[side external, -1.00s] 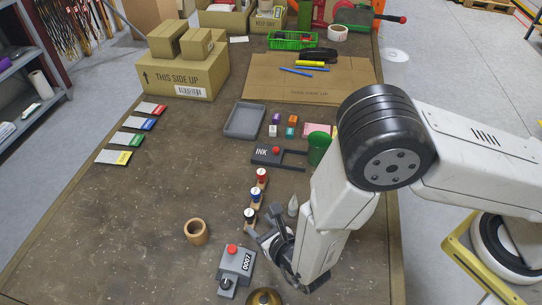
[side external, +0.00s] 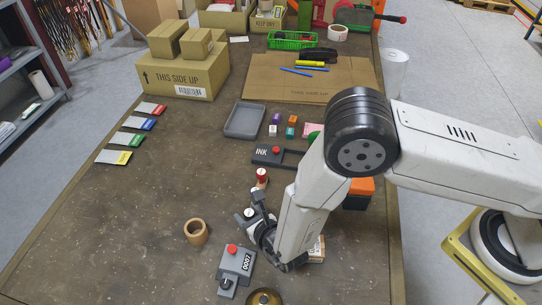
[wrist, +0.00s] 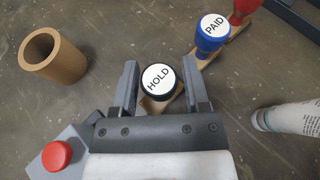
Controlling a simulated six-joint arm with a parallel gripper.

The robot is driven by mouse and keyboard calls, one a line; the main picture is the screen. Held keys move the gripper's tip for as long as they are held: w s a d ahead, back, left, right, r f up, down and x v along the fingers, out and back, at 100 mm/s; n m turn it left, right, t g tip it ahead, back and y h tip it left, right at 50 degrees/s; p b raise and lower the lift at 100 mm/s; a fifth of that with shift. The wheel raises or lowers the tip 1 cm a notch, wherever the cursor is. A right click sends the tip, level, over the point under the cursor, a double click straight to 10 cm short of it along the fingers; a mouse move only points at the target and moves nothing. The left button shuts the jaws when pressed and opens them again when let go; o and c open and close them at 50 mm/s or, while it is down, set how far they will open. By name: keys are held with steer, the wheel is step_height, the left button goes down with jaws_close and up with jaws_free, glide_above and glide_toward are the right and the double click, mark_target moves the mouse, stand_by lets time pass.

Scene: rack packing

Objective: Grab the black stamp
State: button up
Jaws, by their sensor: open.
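The black stamp has a round white top marked HOLD and stands upright on a wooden base. In the wrist view the black stamp (wrist: 158,82) lies between the two fingers of my gripper (wrist: 162,75), one on each side. The fingers are open, and I cannot tell whether they touch it. In the side view my gripper (side external: 259,214) is low over the table and partly covers the black stamp (side external: 249,213). A blue stamp (wrist: 212,32) marked PAID and a red stamp (wrist: 243,10) stand beyond it at the upper right.
A wooden cup (side external: 196,231) stands left of my gripper. A white and teal tube (wrist: 288,118) lies at the right in the wrist view.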

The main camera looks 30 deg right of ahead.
steer(key=shift+w+f, duration=0.25)
steer(key=shift+w, duration=0.3)
jaws_close()
